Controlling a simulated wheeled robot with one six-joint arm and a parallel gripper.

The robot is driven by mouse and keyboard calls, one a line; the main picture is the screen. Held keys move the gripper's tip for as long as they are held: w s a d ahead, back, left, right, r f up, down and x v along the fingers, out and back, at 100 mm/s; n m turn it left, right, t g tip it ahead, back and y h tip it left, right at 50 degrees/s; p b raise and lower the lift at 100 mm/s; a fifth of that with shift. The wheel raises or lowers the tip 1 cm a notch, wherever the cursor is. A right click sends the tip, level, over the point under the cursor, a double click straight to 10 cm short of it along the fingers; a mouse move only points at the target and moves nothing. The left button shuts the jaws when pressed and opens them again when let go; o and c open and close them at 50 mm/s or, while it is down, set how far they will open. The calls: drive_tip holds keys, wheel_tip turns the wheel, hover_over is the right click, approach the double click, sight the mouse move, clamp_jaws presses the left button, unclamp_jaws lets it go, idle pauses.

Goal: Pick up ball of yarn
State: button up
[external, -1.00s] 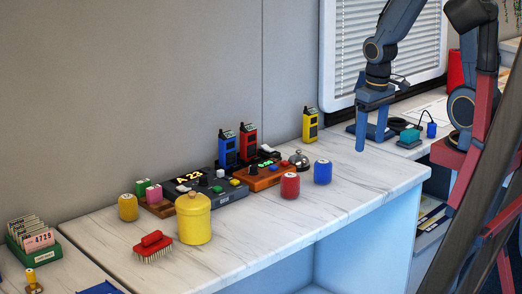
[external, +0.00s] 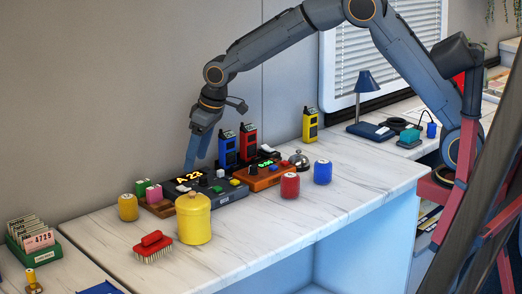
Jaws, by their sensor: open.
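I cannot make out a clear ball of yarn in the external view. Small rounded cylinders in yellow (external: 127,207), red (external: 289,186) and blue (external: 322,172) stand on the counter, apart from my gripper.
A yellow lidded canister (external: 194,218) stands in front of the display box. Blue (external: 227,149), red (external: 248,143) and yellow (external: 310,124) radios stand near the wall. A red brush (external: 153,246) lies at the front. The counter's right front (external: 270,225) is clear.

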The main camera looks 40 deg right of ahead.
drive_tip(key=n+y+b, duration=0.1)
drive_tip(key=n+b, duration=0.1)
drive_tip(key=b, duration=0.1)
approach(131, 196)
drive_tip(key=x, duration=0.5)
drive_tip(key=shift+s+d+f, duration=0.15)
drive_tip(key=shift+s+f, duration=0.2)
drive_tip(key=shift+f, duration=0.05)
drive_tip(key=shift+w+a+f, duration=0.1)
drive_tip(key=shift+a+f, duration=0.1)
drive_tip(key=shift+t, duration=0.3)
drive_tip(key=shift+p+x, duration=0.4)
drive_tip(key=shift+x, duration=3.1)
drive_tip(key=shift+w+a+r, duration=0.1)
drive_tip(key=shift+w+a, duration=0.05)
drive_tip(key=c, duration=1.1)
drive_tip(key=shift+r, duration=0.1)
wheel_tip(131, 196, up, 9)
drive_tip(key=shift+f+b, duration=0.1)
drive_tip(key=shift+b, duration=0.35)
drive_tip(key=shift+r, duration=0.6)
